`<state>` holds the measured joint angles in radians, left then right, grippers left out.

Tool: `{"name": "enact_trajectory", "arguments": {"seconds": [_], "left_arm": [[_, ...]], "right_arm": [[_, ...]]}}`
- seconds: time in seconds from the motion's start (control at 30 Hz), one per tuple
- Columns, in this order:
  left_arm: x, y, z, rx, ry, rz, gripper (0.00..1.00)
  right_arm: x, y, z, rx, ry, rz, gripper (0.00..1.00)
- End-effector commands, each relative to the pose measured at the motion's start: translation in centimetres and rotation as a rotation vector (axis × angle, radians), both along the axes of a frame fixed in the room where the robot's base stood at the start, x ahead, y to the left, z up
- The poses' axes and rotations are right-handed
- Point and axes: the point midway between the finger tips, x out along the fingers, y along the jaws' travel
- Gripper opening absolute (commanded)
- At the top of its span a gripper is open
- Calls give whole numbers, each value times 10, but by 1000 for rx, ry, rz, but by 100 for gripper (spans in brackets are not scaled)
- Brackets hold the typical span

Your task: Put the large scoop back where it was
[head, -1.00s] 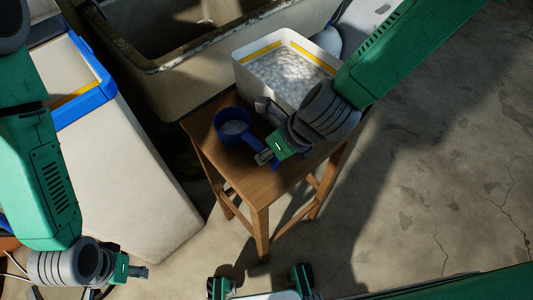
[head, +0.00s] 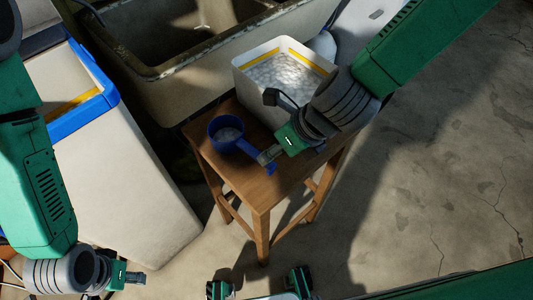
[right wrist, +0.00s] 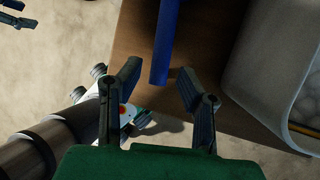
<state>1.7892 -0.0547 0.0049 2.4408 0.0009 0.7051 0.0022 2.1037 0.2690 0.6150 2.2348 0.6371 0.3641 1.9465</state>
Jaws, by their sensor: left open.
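In the right wrist view the blue handle (right wrist: 163,45) reaches between the two spread fingers of my right gripper (right wrist: 158,82), with a gap on both sides. My left gripper (head: 136,277) is low at the left, away from the stool, open and empty.
A white tub (head: 283,75) of white pellets stands at the back of the stool. A white bin with a blue rim (head: 85,118) is at the left, and a stained sink (head: 170,90) is behind. Floor at the right is clear.

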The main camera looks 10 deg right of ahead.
Motion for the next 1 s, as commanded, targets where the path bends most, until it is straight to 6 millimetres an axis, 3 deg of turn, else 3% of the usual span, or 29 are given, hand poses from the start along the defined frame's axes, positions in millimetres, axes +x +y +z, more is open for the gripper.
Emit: {"name": "enact_trajectory", "arguments": {"seconds": [0.1,0.3,0.67,0.77,0.87,1.0], "left_arm": [[0,0,9,0,0,1,43],[0,0,16,0,0,0,43],[0,0,17,0,0,0,43],[0,0,17,0,0,0,43],[0,0,17,0,0,0,43],[0,0,17,0,0,0,43]], "right_arm": [[-5,-14,26,3,-3,-2,33],[-12,-29,51,4,-1,-2,33],[-15,-31,58,1,1,2,33],[-19,-35,48,-34,-14,52,33],[-32,-52,19,-138,-65,229,33],[-68,-96,-42,-357,-175,720,33]]}}
